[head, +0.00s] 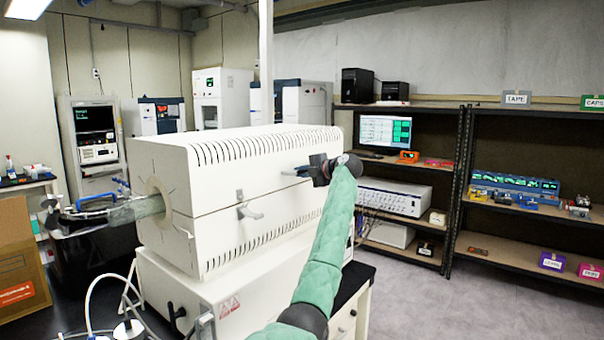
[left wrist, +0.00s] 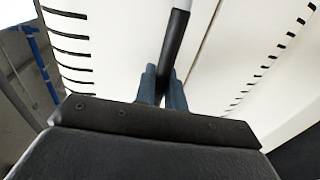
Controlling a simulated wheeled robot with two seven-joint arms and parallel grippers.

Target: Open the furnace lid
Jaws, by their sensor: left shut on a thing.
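The white furnace lid (head: 240,165) is the vented upper half of the tube furnace and lies down on the lower half (head: 215,237), with a thin seam between them. My left gripper (head: 308,171) is at the front side of the lid. In the left wrist view its two blue-grey fingers (left wrist: 164,88) are shut on a dark bar handle (left wrist: 177,42). The handle is mostly hidden by the gripper in the head view. A metal latch (head: 249,209) shows on the furnace's front side. My right gripper is not in view.
A glass tube with metal fittings (head: 108,213) sticks out of the furnace's left end. Shelves (head: 464,150) with instruments stand at the right, and a cardboard box (head: 20,265) at the left. The floor (head: 480,300) at the right is clear.

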